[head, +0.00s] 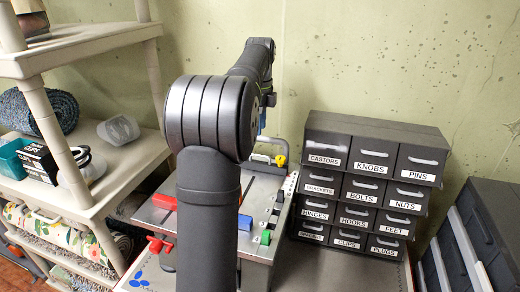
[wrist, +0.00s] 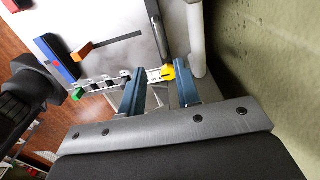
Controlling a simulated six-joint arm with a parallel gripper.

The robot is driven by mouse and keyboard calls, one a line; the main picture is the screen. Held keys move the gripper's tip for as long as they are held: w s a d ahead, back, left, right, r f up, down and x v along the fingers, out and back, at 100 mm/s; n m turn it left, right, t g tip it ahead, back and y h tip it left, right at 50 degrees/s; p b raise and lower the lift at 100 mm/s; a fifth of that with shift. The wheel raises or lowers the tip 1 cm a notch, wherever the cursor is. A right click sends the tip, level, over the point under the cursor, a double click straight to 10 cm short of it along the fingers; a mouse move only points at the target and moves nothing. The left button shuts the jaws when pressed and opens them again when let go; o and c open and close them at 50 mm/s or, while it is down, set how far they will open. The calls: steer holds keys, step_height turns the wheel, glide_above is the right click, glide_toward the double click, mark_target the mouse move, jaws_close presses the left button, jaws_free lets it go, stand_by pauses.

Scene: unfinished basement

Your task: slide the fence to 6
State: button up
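The grey machine table (head: 258,250) stands behind and beside my arm in the head view. A yellow piece (head: 281,160) sits at the far end of its right edge, beside a strip with small pale marks (head: 290,186). In the wrist view, the yellow piece (wrist: 168,73) lies at the end of a dark grey bar (wrist: 155,30) that looks like the fence. My gripper (wrist: 160,72) is open, its two blue fingers apart, with the yellow piece near and between the tips. I cannot tell whether they touch. The numbers on the strip are too small to read.
A green block (head: 266,238), a red block (head: 165,202) and a blue block (head: 245,222) sit on the machine. A labelled drawer cabinet (head: 372,130) stands close on the right. A cream shelf (head: 85,45) is at left. The wall is close behind.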

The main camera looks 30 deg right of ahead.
step_height(320, 180, down, 9)
steer(key=shift+f, duration=0.1)
stand_by(0.3)
jaws_close()
